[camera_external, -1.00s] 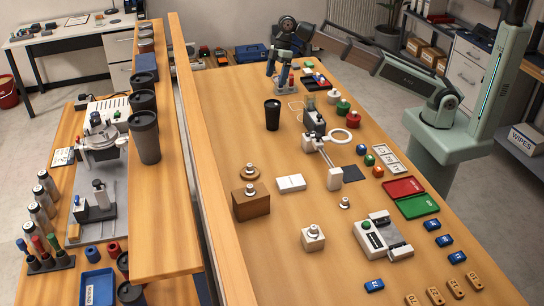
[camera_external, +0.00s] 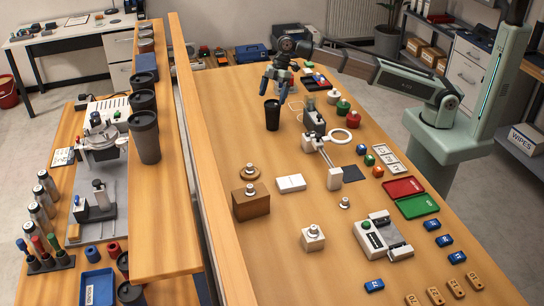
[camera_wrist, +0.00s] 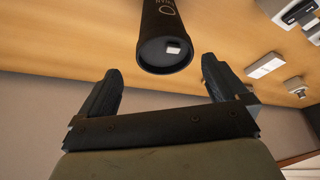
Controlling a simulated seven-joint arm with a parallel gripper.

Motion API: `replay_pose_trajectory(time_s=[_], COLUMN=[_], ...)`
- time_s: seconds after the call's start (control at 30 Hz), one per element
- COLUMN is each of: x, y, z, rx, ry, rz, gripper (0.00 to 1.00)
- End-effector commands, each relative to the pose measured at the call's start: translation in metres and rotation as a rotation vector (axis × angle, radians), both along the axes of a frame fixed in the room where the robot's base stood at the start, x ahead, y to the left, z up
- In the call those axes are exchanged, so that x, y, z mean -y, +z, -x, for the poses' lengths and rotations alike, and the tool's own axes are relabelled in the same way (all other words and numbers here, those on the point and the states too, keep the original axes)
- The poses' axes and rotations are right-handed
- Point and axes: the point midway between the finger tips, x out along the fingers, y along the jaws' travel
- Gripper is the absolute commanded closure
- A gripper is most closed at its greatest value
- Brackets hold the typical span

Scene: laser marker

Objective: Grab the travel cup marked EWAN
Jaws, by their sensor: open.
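A tall black cup (camera_external: 272,115) stands upright on the table near the divider, left of the black-and-white device. In the wrist view the dark cup (camera_wrist: 165,35) lies ahead of my fingers, roughly midway between them, with its round end with a small white square toward me. Light lettering shows on its side, too small and cut off to read surely. My gripper (camera_external: 274,98) is open, with its fingers spread at the cup's far side and near its top. In the wrist view my gripper (camera_wrist: 161,68) is empty; I cannot tell whether it touches the cup.
A wooden divider (camera_external: 205,150) runs left of the cup; more dark cups (camera_external: 144,135) stand on the shelf beyond it. A device with a white arm (camera_external: 315,135) and red and green knobs (camera_external: 343,107) are to the right.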

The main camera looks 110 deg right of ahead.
Motion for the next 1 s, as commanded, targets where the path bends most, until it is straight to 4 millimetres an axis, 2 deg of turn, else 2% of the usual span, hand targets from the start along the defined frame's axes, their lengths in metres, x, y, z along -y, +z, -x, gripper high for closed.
replay_pose_trajectory(time_s=[0.37,0.6,0.73,1.0], x=[-0.004,-0.012,-0.014,-0.015], y=[-0.018,-0.046,-0.059,-0.062], z=[-0.003,-0.002,-0.009,-0.011], rx=[-0.001,-0.002,-0.002,0.000], ry=[0.000,0.000,-0.001,-0.001], rz=[0.000,0.000,-0.001,0.000], gripper=[0.00,0.00,0.00,0.00])
